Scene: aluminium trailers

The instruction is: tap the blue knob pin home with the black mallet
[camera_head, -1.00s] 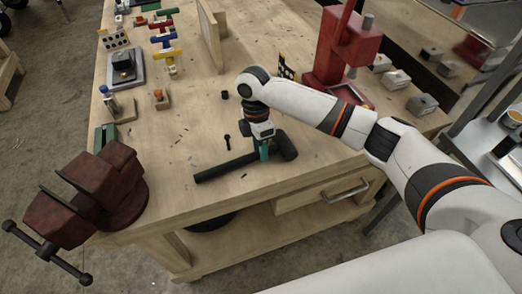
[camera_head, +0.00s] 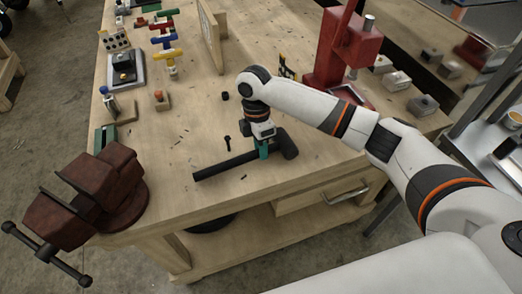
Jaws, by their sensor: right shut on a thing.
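The black mallet (camera_head: 226,166) lies along the near part of the wooden bench, its handle pointing left and its head (camera_head: 287,144) at the right. My right gripper (camera_head: 263,152) points down and is shut on the handle close to the head. The mallet looks to be at or very near the bench top; I cannot tell if it touches. The blue knob pin (camera_head: 103,90) stands at the left edge of the bench, beside a metal piece on a wooden block. How deep the pin sits is too small to tell. My left gripper is not in view.
A rusty red vise (camera_head: 105,185) stands at the near left corner. An orange-knobbed block (camera_head: 160,100), a small black cylinder (camera_head: 225,95) and a small black part (camera_head: 227,142) lie between. A red press (camera_head: 343,50) stands at the back right. The middle bench is mostly clear.

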